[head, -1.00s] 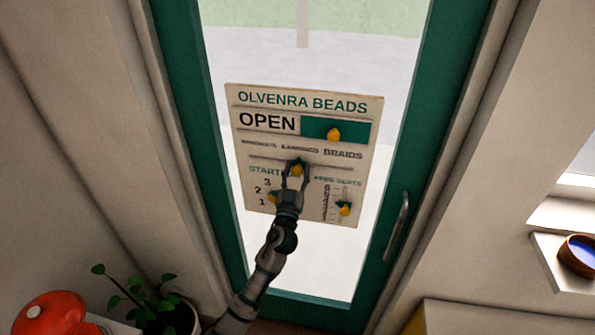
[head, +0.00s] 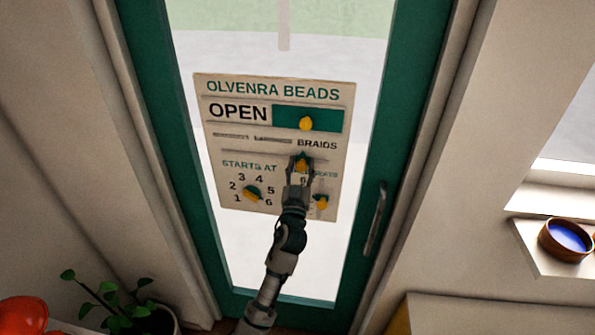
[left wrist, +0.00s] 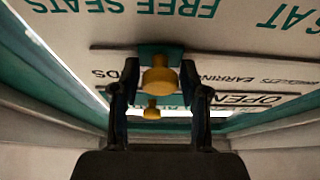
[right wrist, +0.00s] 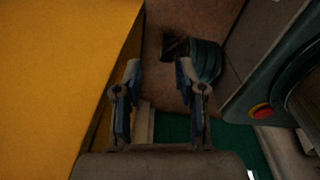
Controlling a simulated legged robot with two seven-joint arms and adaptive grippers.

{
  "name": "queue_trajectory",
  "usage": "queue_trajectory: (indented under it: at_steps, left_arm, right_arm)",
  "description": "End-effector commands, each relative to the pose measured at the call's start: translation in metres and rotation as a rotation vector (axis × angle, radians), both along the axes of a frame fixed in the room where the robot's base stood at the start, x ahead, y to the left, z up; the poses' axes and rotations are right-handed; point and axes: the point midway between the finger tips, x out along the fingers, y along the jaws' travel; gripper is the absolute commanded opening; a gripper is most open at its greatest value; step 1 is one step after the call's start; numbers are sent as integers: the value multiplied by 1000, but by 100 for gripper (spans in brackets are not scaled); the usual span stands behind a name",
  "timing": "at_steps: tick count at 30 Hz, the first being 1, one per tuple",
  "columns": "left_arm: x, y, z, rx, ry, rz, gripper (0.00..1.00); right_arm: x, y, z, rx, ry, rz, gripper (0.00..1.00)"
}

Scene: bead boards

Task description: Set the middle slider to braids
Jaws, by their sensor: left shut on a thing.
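The cream sign board (head: 205,165) hangs on the glass door and reads OLVENRA BEADS. Its middle slider (head: 302,159) has a yellow knob on a dark green pointer. The slider is at the right part of its slot, just below and slightly left of the centre of the word BRAIDS (head: 317,144). My left gripper (head: 300,174) is shut on this knob. In the left wrist view the yellow knob (left wrist: 159,78) is between the two fingers. My right gripper (right wrist: 157,88) is open and empty, outside the head view.
The top slider (head: 306,123) is beside OPEN. The dial (head: 252,193) and the free-seats slider (head: 321,202) are low on the board, close to my left gripper.

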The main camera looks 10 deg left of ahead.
Motion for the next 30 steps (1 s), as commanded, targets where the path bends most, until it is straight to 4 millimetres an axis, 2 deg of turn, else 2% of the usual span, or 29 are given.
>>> queue_trajectory:
  at_steps: [4,8,15,17,18,19,25,30]
  left_arm:
    - [1,-14,-2,5,11,-2,0]
    - [0,-29,-2,10,10,-5,0]
    - [0,-24,-1,3,7,-15,0]
    - [0,-23,-1,2,7,-15,0]
    - [0,-23,-1,2,7,-15,55]
    - [-1,-23,-1,2,7,-13,58]
    - [-1,-24,-1,5,7,-9,58]
    - [-6,-20,-4,3,8,-7,58]
  right_arm:
    - [0,18,1,21,-1,-3,40]
    - [0,22,-7,27,0,0,40]
    - [0,-7,-5,-9,-1,5,40]
    - [0,-10,-5,-11,0,5,40]
    - [0,-9,-5,-9,-1,5,40]
    - [0,-7,-5,-7,0,4,40]
    - [0,15,-5,18,0,-1,40]
    - [-2,9,-5,12,0,3,40]
